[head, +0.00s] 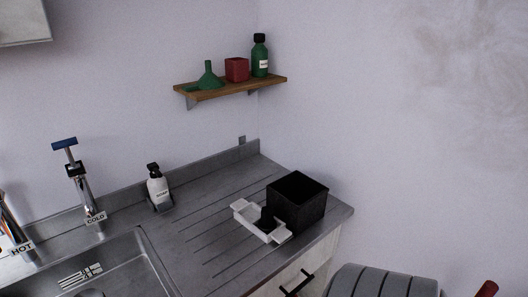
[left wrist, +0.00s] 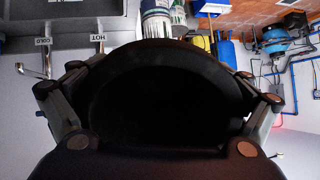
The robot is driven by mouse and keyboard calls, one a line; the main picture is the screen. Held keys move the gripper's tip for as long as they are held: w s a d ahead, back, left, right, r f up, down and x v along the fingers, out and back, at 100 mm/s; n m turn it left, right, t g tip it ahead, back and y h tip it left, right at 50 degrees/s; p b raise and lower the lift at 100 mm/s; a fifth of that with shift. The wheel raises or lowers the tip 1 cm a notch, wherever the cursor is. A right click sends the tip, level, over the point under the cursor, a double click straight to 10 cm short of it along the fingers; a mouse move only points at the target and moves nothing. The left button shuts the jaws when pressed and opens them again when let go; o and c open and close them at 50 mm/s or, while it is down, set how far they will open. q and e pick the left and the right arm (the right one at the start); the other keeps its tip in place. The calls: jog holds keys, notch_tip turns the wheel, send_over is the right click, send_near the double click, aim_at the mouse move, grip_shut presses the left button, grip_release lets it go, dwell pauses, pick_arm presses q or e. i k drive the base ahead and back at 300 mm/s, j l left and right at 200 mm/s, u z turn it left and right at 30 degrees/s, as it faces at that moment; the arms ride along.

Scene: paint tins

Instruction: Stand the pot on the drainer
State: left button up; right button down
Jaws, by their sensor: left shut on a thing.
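The drainer (head: 205,240) is the grooved grey metal worktop right of the sink in the head view. My left gripper (left wrist: 160,78) shows only in the left wrist view. It is shut on a large, dark, rounded thing, apparently the pot (left wrist: 165,100), which fills the space between its fingers. The pot's details are lost in shadow, and its height above any surface cannot be told. Neither the pot nor a gripper shows in the head view. My right gripper is in no view.
A black open box (head: 297,205) and a white tray (head: 262,222) occupy the drainer's right end. A soap bottle (head: 157,186) stands at the back, beside the cold tap (head: 85,195). The sink (head: 115,265) is left. The drainer's middle is clear. A wall shelf (head: 230,88) hangs above.

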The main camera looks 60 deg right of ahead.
aim_at(219, 263)
jog(key=l+z, duration=0.15)
jog(key=z, duration=0.25)
jog(key=i+l+z, duration=0.1)
jog(key=z, duration=0.35)
jog(key=l+z, duration=0.1)
jog(key=z, duration=0.3)
jog(key=i+z, duration=0.15)
jog(key=z, duration=0.3)
